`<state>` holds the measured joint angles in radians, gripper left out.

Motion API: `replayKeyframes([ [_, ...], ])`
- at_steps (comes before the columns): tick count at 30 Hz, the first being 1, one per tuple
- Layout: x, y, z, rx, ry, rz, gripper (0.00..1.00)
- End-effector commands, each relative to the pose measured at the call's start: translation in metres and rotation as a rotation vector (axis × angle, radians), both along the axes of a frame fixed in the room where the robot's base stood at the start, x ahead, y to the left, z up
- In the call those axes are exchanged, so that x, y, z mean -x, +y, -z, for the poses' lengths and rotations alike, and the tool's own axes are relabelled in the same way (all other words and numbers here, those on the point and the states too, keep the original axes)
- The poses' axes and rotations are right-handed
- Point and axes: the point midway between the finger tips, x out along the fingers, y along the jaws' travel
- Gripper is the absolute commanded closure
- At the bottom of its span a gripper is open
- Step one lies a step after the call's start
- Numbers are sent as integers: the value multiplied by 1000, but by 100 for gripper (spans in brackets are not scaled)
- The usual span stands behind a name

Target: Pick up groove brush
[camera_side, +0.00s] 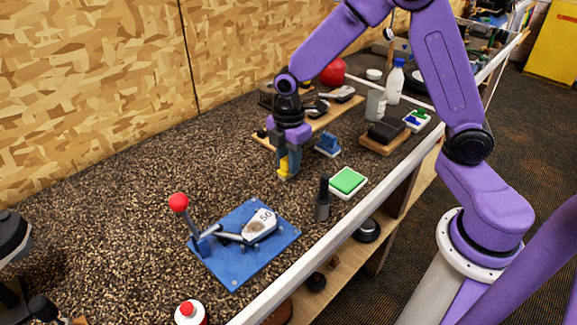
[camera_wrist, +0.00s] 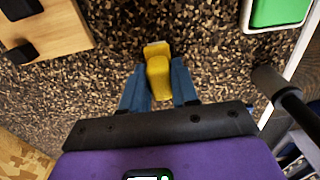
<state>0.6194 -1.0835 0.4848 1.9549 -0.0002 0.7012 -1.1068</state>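The groove brush appears to be the small yellow piece (camera_side: 284,165), low between the fingers of my gripper (camera_side: 288,163) at the mat. In the wrist view the yellow brush (camera_wrist: 159,76) stands between the two blue-grey fingers of my gripper (camera_wrist: 158,82), with a pale end at its far side. The fingers are close along both its sides. Whether they press on it cannot be made out. Its lower part is partly hidden by the fingers.
A green pad in a white tray (camera_side: 347,183) and a dark upright bottle (camera_side: 322,199) stand to the right. A blue plate with a red-knobbed lever (camera_side: 243,246) lies nearer. A wooden board (camera_side: 335,111) lies behind.

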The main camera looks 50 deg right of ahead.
Motion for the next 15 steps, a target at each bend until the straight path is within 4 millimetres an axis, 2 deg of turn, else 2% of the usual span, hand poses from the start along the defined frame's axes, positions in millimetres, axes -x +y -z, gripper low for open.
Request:
replayKeyframes([
  [1,0,0,0,0,1,0,89],
  [2,0,0,0,0,1,0,99],
  [3,0,0,0,0,1,0,100],
  [15,-1,0,-6,-1,-2,0,100],
])
